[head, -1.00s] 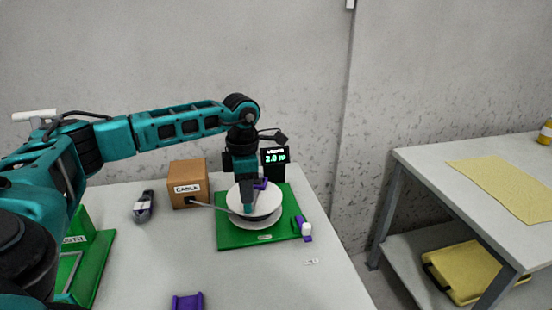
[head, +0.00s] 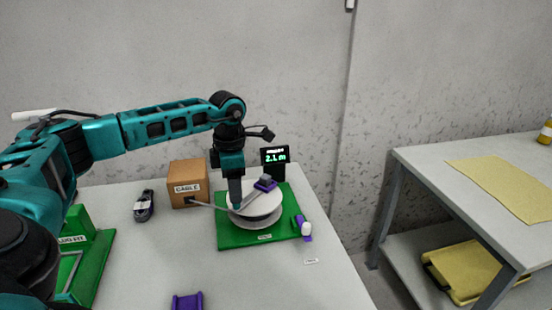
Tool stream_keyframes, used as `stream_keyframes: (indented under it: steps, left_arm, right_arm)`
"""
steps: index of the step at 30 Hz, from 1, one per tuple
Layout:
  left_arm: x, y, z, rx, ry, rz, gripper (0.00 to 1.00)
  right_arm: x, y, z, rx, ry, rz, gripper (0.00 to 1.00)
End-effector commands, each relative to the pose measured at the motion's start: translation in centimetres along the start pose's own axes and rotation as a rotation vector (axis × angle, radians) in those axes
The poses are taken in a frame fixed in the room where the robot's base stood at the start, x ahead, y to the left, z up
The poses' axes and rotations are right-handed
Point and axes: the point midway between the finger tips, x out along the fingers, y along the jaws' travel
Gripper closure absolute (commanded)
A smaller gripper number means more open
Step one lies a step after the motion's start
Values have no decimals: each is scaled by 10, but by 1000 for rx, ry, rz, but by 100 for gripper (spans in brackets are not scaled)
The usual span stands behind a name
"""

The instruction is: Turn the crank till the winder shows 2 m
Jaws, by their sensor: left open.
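The winder's display (head: 275,156) seems to read 2.1 m in green. My left gripper (head: 236,204) is open and points down over the left side of the reel, apart from the purple knob. The grey cable (head: 206,205) runs from the brown CABLE box (head: 188,183) to the reel. My right gripper is not in view.
A dark handheld tool (head: 144,206) lies left of the box. A green fixture (head: 90,255) stands at the left edge. A purple holder (head: 187,302) is at the front, and a purple-and-white part (head: 304,229) is at the plate's right. The front right tabletop is mostly clear.

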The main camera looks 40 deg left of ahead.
Motion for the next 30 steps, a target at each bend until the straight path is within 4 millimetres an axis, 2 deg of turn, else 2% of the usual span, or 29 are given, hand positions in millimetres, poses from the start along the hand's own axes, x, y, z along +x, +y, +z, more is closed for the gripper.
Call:
stream_keyframes:
  steps: [8,27,30]
  left_arm:
    - [-3,0,0,1,1,-1,49]
    - [-55,0,0,1,1,-1,49]
    - [-60,0,0,1,-1,0,49]
  right_arm:
    - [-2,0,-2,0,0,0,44]
    - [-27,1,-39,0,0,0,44]
    - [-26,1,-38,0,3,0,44]
